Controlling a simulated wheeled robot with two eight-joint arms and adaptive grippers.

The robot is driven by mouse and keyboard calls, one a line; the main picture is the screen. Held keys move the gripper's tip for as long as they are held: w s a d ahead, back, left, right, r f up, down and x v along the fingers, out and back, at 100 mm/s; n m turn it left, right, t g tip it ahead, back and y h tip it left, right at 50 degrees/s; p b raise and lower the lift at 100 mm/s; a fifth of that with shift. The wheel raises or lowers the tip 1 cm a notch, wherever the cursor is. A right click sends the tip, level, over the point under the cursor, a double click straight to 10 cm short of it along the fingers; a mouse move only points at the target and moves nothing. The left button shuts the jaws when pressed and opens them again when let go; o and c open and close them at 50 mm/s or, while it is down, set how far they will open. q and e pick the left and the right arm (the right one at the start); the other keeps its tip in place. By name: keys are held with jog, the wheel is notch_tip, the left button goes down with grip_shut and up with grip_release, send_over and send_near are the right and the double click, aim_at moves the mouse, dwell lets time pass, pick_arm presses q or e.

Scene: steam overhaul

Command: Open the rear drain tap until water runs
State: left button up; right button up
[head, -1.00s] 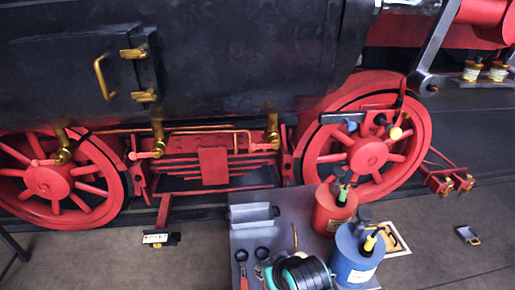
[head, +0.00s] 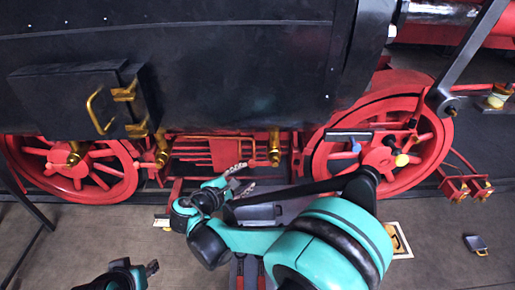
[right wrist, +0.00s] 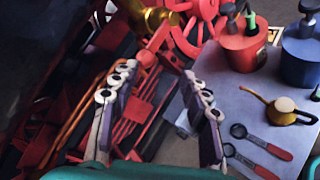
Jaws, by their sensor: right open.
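Three brass drain taps hang under the black boiler side in the head view: a left one (head: 74,154), a middle one (head: 162,151) and a right one (head: 274,149). I cannot tell which is called rear. My right gripper (head: 243,179) is open and empty, just left of and below the right tap. In the right wrist view a brass tap (right wrist: 152,18) with a red lever (right wrist: 149,52) lies ahead of the open fingers (right wrist: 161,72), apart from them. No running water shows. My left gripper (head: 152,268) is low at the left, small and dark.
A grey bench (right wrist: 237,98) carries a red can (right wrist: 241,50), a blue can (right wrist: 302,60), a brass oiler (right wrist: 284,109) and spanners (right wrist: 262,140). Red wheels (head: 385,150) stand behind. A pale framed plate (head: 398,240) lies on the floor.

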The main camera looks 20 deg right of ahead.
aim_at(250, 165)
jog(key=shift+n+t+h, duration=0.4)
jog(key=w+d, duration=0.1)
jog(key=w, duration=0.1)
jog(key=w+d, duration=0.2)
jog(key=w+d+f+b, duration=0.1)
jog(key=w, duration=0.1)
jog(key=shift+d, duration=0.25)
grip_shut()
